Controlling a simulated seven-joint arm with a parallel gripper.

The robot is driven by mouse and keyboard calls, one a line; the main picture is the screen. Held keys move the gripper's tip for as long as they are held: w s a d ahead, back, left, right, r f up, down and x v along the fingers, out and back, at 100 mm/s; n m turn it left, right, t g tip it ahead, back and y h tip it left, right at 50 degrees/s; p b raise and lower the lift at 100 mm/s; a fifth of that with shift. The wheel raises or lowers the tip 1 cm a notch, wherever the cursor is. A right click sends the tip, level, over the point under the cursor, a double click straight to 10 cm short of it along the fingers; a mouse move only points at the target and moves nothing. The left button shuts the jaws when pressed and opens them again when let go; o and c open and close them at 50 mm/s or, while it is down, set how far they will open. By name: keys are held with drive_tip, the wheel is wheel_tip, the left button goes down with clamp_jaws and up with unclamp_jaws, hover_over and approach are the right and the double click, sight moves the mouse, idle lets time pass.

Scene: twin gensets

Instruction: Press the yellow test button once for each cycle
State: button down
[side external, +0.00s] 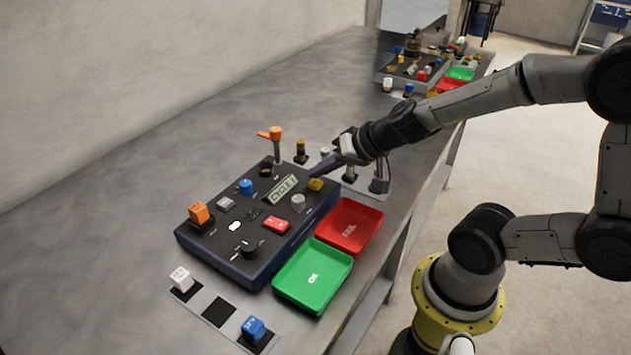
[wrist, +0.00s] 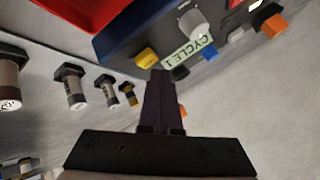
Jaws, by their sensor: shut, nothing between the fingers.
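The yellow test button (side external: 315,184) sits on the dark control box (side external: 200,240), near its right edge. A label reading "CYCLE 1" (side external: 283,190) is beside it. In the wrist view the yellow button (wrist: 146,57) is just up and left of the fingertips, and the label (wrist: 188,50) is up and right. My gripper (side external: 313,171) is shut and empty, its fingers pointing down-left close to the yellow button. It also shows in the wrist view (wrist: 160,74). I cannot tell whether the fingertips touch anything.
The box also carries a blue button (side external: 245,187), a red switch (side external: 276,226), a black knob (side external: 248,248) and an orange cube (side external: 199,212). Green (side external: 312,277) and red (side external: 349,227) trays sit beside it. An orange-topped post (side external: 275,140) stands behind. The table's left side is clear.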

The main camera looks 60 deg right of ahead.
sight(320, 184)
drive_tip(key=shift+r, duration=0.2)
drive_tip(key=shift+r, duration=2.45)
idle(0.9)
wheel_tip(320, 184, up, 4)
drive_tip(key=shift+f, duration=0.1)
idle(0.3)
drive_tip(key=shift+f, duration=4.4)
drive_tip(key=shift+f, duration=0.1)
drive_tip(key=shift+f, duration=0.3)
